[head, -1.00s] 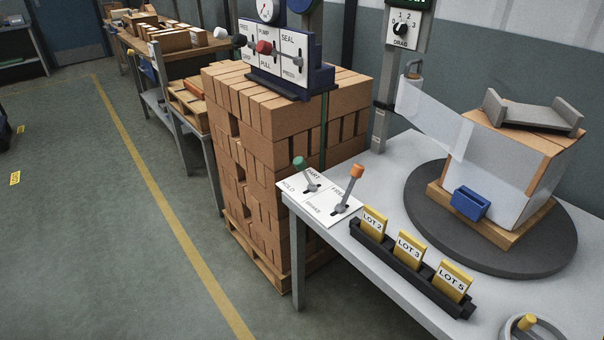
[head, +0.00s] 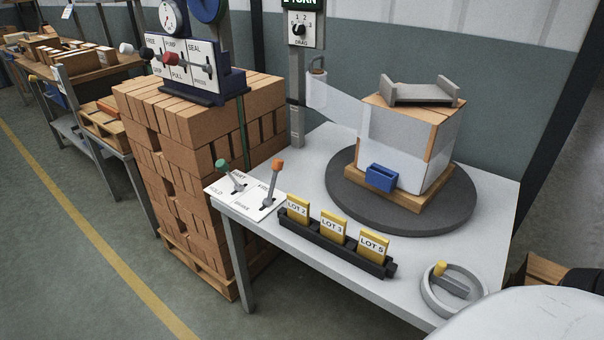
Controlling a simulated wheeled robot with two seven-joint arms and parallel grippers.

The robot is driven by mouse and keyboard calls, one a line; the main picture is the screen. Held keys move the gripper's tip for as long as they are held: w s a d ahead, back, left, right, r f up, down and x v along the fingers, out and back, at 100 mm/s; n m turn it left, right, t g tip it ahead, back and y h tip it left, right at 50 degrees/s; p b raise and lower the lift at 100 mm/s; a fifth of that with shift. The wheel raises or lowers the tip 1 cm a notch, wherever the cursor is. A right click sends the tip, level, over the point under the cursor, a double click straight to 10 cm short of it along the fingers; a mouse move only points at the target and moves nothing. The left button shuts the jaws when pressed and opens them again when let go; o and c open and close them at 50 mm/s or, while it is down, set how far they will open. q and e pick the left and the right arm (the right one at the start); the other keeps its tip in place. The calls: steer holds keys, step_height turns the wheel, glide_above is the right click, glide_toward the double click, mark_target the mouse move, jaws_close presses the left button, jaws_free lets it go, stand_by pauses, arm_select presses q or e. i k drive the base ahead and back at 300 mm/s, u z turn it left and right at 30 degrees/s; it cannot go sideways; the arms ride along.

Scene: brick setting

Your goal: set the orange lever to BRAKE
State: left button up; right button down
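The orange lever (head: 277,166) stands on a white labelled plate (head: 226,202) at the near left corner of the grey table. Its grey shaft leans up and away, toward the label at the far end of its slot, which is partly hidden by the knob. The BRAKE label (head: 243,206) is at the near end of the plate. A green lever (head: 221,164) stands to the left of the orange one on the same plate, by the labels HOLD and one ending in "ART". Neither of my grippers is in view.
A black rack (head: 335,243) with yellow lot cards stands right of the plate. A dark turntable (head: 400,215) carries a wrapped brick block. A handwheel (head: 452,287) sits at the table's near right. A brick stack (head: 190,165) stands left of the table.

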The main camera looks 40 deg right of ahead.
mark_target(277, 164)
steer(key=z, duration=0.75)
